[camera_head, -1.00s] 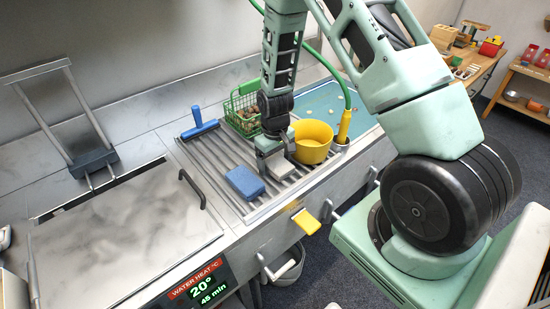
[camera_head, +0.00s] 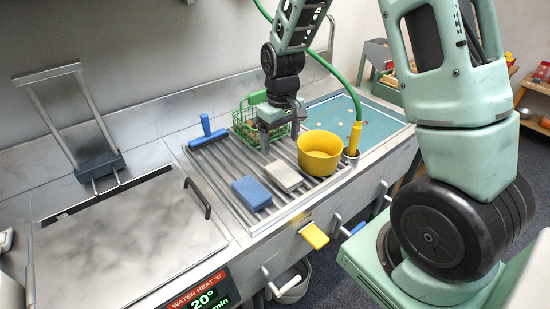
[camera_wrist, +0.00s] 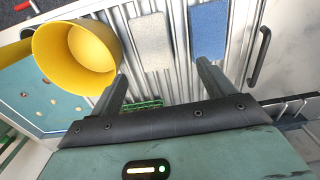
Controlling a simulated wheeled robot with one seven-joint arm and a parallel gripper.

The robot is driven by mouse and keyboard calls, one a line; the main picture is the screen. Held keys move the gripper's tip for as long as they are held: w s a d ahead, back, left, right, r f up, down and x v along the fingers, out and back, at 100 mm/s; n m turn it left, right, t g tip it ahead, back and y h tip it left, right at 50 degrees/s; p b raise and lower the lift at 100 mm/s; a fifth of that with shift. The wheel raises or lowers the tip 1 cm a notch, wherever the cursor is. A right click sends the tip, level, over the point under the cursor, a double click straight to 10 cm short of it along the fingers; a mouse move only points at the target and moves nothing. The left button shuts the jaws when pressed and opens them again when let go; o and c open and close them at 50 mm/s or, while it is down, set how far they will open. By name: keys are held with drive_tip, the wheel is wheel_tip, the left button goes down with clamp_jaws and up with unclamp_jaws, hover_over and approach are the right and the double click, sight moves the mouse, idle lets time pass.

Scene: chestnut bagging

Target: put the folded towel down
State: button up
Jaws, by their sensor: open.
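The folded towel, a pale grey-beige block (camera_head: 284,175), lies flat on the ribbed metal drainer (camera_head: 232,200), between a blue block (camera_head: 252,193) and a yellow pot (camera_head: 320,152). My gripper (camera_head: 268,145) is open and empty, behind and to the left of the towel and apart from it. In the wrist view the towel (camera_wrist: 150,42) lies beyond the two spread fingers (camera_wrist: 160,88), with nothing between them.
A green wire basket (camera_head: 248,128) with brown contents stands just behind my gripper. A green hose with a yellow nozzle (camera_head: 354,138) stands right of the pot. A black handle (camera_head: 198,198) edges the left lid.

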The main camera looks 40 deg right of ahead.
drive_tip(key=s+a+r+n, duration=0.1)
drive_tip(key=s+a+r, duration=0.1)
drive_tip(key=a, duration=0.3)
drive_tip(key=s+a+r+n, duration=0.1)
drive_tip(key=s+a+r, duration=0.1)
drive_tip(key=a, duration=0.4)
drive_tip(key=s+a+r+n, duration=0.2)
drive_tip(key=s+a, duration=0.4)
drive_tip(key=s, duration=0.4)
drive_tip(key=s+a+r+n, duration=0.3)
drive_tip(key=s+a, duration=0.3)
drive_tip(key=s, duration=0.4)
drive_tip(key=shift+r, duration=0.2)
drive_tip(key=shift+c, duration=0.3)
